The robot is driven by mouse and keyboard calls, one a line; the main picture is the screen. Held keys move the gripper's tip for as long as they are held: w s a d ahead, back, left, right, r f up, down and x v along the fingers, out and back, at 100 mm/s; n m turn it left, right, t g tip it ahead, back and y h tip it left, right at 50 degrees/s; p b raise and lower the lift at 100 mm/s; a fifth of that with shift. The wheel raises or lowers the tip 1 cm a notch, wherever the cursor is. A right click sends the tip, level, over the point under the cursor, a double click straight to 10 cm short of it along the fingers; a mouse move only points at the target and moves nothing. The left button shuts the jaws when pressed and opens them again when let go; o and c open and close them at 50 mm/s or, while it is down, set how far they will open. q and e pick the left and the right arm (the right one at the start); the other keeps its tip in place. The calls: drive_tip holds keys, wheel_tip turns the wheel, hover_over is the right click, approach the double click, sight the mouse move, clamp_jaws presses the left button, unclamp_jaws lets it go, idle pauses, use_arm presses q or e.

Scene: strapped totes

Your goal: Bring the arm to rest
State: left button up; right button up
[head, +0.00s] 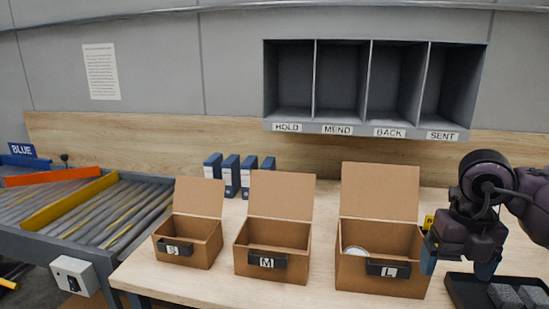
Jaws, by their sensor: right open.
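My right arm comes in from the right edge. My left gripper is not in view.
Three open cardboard boxes stand on the table: S (188,246), M (271,265) and L, which holds a pale round item (355,251). Grey blocks (504,296) lie in the tray. Blue binders (231,174) stand behind. A roller conveyor (100,200) is left; empty cubbies (376,84) hang above.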

drive_tip(key=s+a+f+m+t+y, duration=0.1)
drive_tip(key=s+a+f+m+y, duration=0.2)
drive_tip(key=a+y, duration=0.6)
drive_tip(key=s+a+f+y, duration=0.2)
drive_tip(key=a+f+y, duration=0.3)
drive_tip(key=a+y, duration=0.4)
drive_tip(key=d+f+m+t+h, duration=0.55)
drive_tip(key=f+m+t, duration=0.2)
drive_tip(key=m, duration=0.35)
drive_tip(key=d+f+m+t+h, duration=0.4)
drive_tip(key=f+m+t+h, duration=0.25)
drive_tip(key=m+t, duration=0.35)
drive_tip(key=s+d+f+m+g+h, duration=0.3)
drive_tip(key=s+f+m+g+h, duration=0.3)
drive_tip(key=s+f, duration=0.6)
drive_tip(key=shift+s+d+f+m+g, duration=0.25)
drive_tip(key=shift+d+f+m+g, duration=0.1)
drive_tip(key=shift+f+m+g, duration=0.6)
drive_tip(key=shift+r, duration=0.15)
drive_tip(key=shift+c, duration=0.3)
